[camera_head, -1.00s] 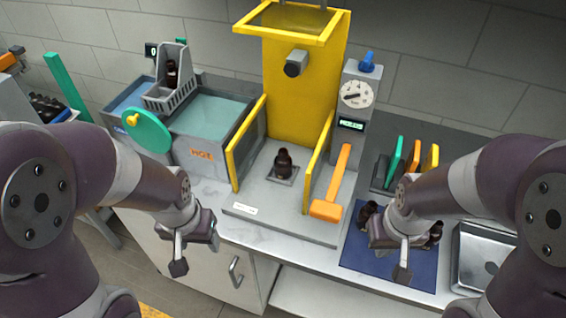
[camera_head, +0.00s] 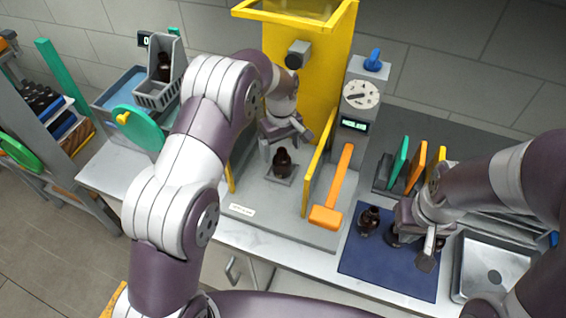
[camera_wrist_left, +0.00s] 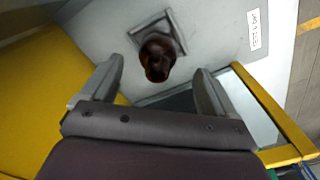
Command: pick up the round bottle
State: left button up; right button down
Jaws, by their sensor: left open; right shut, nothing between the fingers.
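A dark amber bottle with a rounded body (camera_head: 283,163) stands upright on a small square plate in the yellow-framed station. It also shows in the left wrist view (camera_wrist_left: 157,57), seen from above, upper middle. My left gripper (camera_head: 286,142) is open and empty, just above and behind this bottle. In the left wrist view the bottle lies between and beyond the two fingers, apparently untouched. My right gripper (camera_head: 428,250) is shut and empty over the blue mat (camera_head: 385,265). Another amber bottle (camera_head: 369,220) stands on the mat, and one beside it is partly hidden by my right gripper.
Yellow side panels (camera_head: 318,165) flank the bottle in the station. An orange-handled lever (camera_head: 335,190) is to its right. A grey basket holding a bottle (camera_head: 164,68) is at the back left. A metal tray (camera_head: 490,268) stands at the right.

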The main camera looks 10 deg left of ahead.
aim_at(282, 161)
pick_arm(q)
jog(key=shift+w+d+f+p, duration=0.1)
jog(key=shift+w+f+p, duration=0.2)
jog(key=shift+f, duration=0.3)
jog(key=shift+w+f+p, duration=0.15)
jog(key=shift+f+p, duration=0.15)
jog(key=shift+f, duration=0.25)
jog(key=f, duration=0.1)
jog(key=f+p, duration=0.1)
jog(key=f, duration=0.1)
jog(key=shift+s, duration=0.4)
jog(key=shift+s+f+p, duration=0.1)
jog(key=shift+f+p, duration=0.2)
jog(key=shift+f, duration=0.3)
jog(key=shift+w, duration=0.25)
jog(key=shift+c, duration=0.9)
jog(key=c, duration=1)
jog(key=shift+s, duration=0.1)
pick_arm(e)
jog(key=r, duration=0.2)
jog(key=shift+w+r, duration=0.2)
jog(key=shift+r, duration=0.2)
pick_arm(q)
jog(key=shift+r, duration=0.1)
